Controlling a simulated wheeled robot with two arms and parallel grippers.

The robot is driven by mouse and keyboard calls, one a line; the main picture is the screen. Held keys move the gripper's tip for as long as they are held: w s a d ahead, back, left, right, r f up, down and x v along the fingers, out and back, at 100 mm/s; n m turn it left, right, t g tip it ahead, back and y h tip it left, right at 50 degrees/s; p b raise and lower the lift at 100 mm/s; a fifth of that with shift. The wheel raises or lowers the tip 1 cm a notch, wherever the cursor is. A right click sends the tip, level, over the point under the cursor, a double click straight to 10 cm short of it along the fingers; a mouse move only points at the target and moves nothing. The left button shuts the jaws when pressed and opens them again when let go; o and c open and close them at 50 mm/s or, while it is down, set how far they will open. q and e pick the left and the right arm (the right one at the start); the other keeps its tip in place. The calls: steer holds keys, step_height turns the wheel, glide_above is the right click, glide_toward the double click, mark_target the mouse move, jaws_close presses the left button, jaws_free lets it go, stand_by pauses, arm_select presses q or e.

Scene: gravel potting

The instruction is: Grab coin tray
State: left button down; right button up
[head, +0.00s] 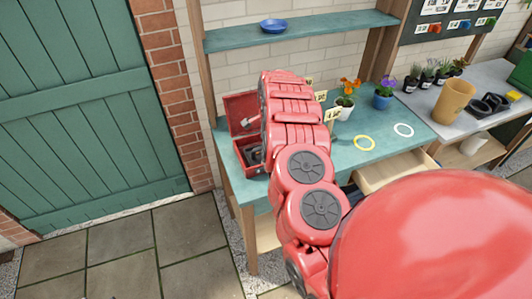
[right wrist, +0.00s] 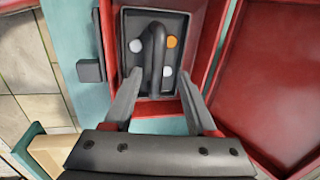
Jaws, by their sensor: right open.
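The coin tray (right wrist: 132,24) is a dark rectangular tray with a raised dark handle (right wrist: 157,58) along its middle. It holds several white and orange round coins and sits inside an open red cash box (right wrist: 112,40). In the head view the cash box (head: 241,150) stands at the left end of the green bench, partly hidden behind my right arm. My right gripper (right wrist: 159,84) is open, its two fingers above the tray's near part, one on each side of the handle's line. I cannot tell whether they touch the tray. My left gripper is not in view.
The box's red lid (right wrist: 275,75) stands open beside it. The green bench (head: 395,137) carries potted flowers (head: 344,110), a yellow ring (head: 364,143) and a white ring (head: 403,130). A drawer (head: 392,170) is pulled out below. A shelf with a blue bowl (head: 273,26) is above.

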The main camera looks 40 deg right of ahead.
steer(key=f+p, duration=0.1)
steer(key=f, duration=0.2)
steer(key=shift+d, duration=0.2)
steer(key=shift+w+f, duration=0.15)
steer(key=shift+f, duration=0.05)
steer(key=shift+f+p, duration=0.3)
steer(key=shift+f, duration=0.05)
steer(key=shift+w+a+f, duration=0.1)
steer(key=shift+f, duration=0.05)
jaws_close()
